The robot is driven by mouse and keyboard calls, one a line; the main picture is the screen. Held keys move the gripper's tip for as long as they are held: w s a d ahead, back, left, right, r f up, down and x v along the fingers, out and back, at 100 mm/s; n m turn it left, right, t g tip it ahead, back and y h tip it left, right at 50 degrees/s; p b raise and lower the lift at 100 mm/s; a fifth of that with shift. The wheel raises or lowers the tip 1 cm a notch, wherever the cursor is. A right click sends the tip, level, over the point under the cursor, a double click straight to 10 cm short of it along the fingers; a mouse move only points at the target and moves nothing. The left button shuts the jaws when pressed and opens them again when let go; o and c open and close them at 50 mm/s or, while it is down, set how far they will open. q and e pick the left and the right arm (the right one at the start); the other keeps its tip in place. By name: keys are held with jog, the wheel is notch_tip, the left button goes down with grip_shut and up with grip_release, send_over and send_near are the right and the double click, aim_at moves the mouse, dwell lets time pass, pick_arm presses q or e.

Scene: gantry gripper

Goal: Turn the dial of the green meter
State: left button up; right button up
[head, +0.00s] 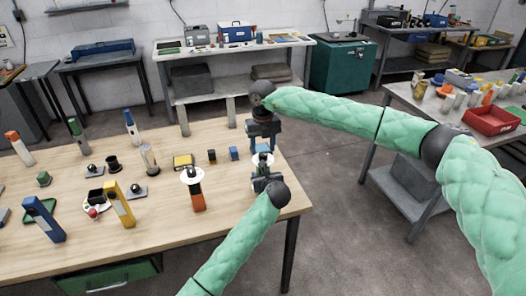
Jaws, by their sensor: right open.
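What looks like the green meter (263,159) is at the right end of the wooden table; only a pale disc-like top with a bit of green shows between my two grippers. Its body and dial are mostly hidden. My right gripper (263,147) comes down from above, open, with its fingers close over this top; I cannot tell if they touch it. My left gripper (262,178) is low at the front of the same spot, in front of the meter's body. Its fingers are too small and covered to tell whether they are closed on it.
An orange meter (197,197) with a white disc stands left of my grippers. Small blue (234,153) and black (212,155) blocks and a yellow-edged box (183,161) lie behind. Several other devices fill the wooden table's (150,235) left part. Its front right is clear.

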aim_at(263, 153)
notch_tip(263, 153, up, 9)
jog(key=shift+r, duration=0.2)
dwell(0.5)
pick_arm(q)
jog(key=o, duration=1.3)
